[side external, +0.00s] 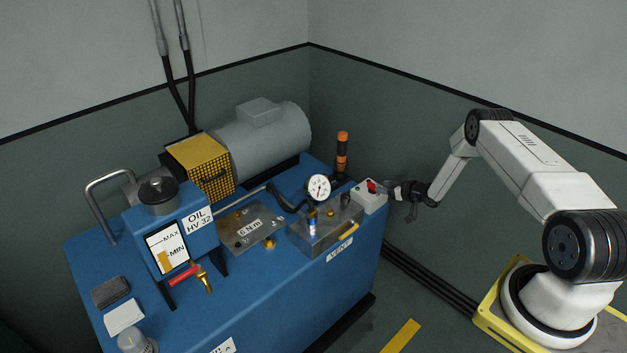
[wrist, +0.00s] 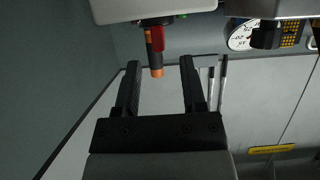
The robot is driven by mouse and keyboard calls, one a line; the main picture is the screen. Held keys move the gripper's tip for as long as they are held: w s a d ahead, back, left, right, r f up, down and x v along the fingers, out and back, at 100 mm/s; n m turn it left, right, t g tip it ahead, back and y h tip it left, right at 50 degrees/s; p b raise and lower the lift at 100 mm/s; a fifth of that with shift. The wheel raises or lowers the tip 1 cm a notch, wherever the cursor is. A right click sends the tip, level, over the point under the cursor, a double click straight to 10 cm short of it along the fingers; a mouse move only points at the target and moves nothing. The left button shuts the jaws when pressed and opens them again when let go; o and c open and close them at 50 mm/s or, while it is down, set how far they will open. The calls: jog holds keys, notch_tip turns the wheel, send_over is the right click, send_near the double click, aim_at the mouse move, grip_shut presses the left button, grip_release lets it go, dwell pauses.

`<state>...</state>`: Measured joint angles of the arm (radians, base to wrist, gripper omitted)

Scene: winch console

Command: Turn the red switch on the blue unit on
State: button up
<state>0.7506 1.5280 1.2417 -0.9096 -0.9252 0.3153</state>
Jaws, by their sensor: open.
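The blue unit (side external: 290,310) fills the middle of the side view. A pale grey switch box (side external: 369,199) stands on its right end, with the red switch (side external: 371,186) on top. In the wrist view the red switch (wrist: 158,38) sticks out from the box (wrist: 110,9), just beyond the fingertips and roughly between their lines. My gripper (side external: 394,191) is close to the right side of the box. In the wrist view my gripper (wrist: 160,66) is open and empty, its two black fingers apart. I cannot tell whether the switch is on or off.
The floor right of the unit is clear apart from black pipes (side external: 430,274) along the wall.

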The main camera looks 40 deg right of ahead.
aim_at(375, 185)
jog(key=shift+x, duration=2.6)
grip_shut()
